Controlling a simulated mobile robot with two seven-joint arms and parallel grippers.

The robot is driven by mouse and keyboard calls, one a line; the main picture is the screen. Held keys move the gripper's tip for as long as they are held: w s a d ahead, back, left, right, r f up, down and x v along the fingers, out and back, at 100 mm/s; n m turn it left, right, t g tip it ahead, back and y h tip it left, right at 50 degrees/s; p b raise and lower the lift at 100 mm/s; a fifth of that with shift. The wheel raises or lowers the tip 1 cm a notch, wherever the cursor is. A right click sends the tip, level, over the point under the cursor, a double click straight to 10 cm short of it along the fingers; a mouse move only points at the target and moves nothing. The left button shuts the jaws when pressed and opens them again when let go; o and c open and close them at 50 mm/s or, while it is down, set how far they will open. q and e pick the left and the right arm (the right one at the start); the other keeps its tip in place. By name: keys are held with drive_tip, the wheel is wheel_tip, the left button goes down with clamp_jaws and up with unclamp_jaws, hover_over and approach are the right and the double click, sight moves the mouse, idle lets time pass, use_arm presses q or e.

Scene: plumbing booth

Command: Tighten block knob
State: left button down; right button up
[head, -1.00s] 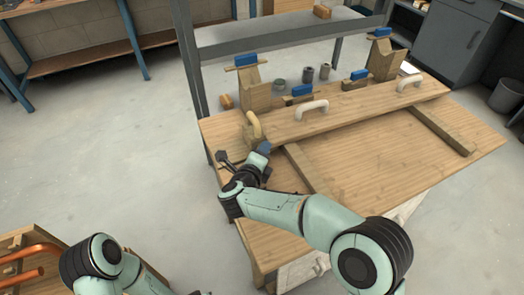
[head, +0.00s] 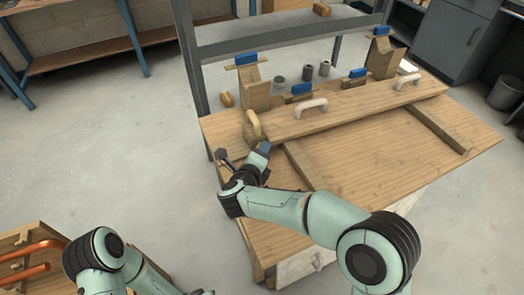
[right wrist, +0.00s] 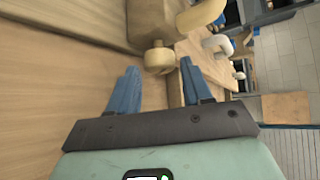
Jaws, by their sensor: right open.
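A round pale wooden knob (right wrist: 158,57) projects from a wooden block (right wrist: 152,22) in the right wrist view. My right gripper (right wrist: 158,88) is open, with its two blue fingers pointing toward the knob. The knob lies ahead of the gap between the fingertips, and nothing is held. In the head view my right gripper (head: 242,155) is at the left end of the bench, just in front of a block with a yellowish curved handle (head: 253,126). The knob itself is not clear there.
The wooden bench (head: 400,165) carries a long board (head: 350,106) with white handles (head: 311,105). Upright wooden blocks with blue tops (head: 246,58) and small grey cylinders (head: 324,69) stand behind it. A rack with orange pipes (head: 30,255) is at lower left.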

drive_tip(key=p+v, duration=0.1)
drive_tip(key=v, duration=1)
drive_tip(key=shift+s+p, duration=0.1)
drive_tip(key=shift+p, duration=0.2)
use_arm(q)
drive_tip(key=s, duration=0.1)
drive_tip(key=s+d+r, duration=0.1)
drive_tip(key=s+r+g, duration=0.1)
drive_tip(key=shift+d+h, duration=0.25)
drive_tip(key=shift+h, duration=0.05)
